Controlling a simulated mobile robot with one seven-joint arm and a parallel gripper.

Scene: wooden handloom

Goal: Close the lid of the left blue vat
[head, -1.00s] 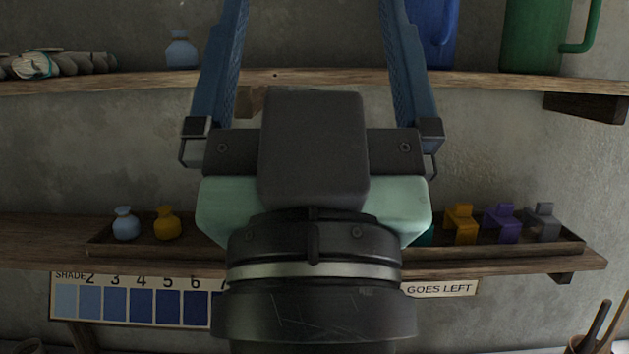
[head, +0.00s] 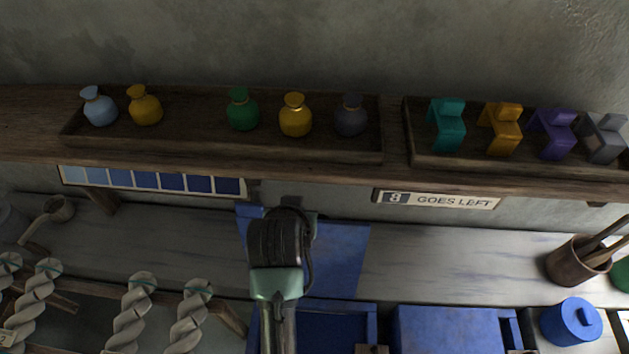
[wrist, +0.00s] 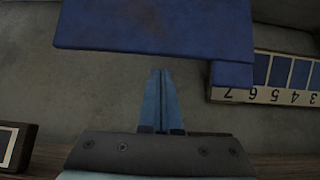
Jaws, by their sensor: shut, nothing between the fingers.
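The left blue vat (head: 335,325) is at the bottom of the head view, with its dark inside partly showing. Its flat blue lid (head: 340,255) is raised at the back, and my arm covers its left part. In the wrist view, a broad blue panel (wrist: 155,28), apparently this lid, crosses the top. My gripper (wrist: 160,75) is shut and empty, its blue fingertips just below the panel's edge in the picture. I cannot tell whether they touch it. In the head view my wrist hides the fingers.
Above is a shelf with trays of small jars (head: 295,116) and coloured pieces (head: 447,125). A second blue vat (head: 450,330) with its top covered stands to the right. Twisted yarn skeins (head: 135,310) lie left, and a tool pot (head: 578,262) stands right. A shade card (head: 150,180) hangs beneath the shelf.

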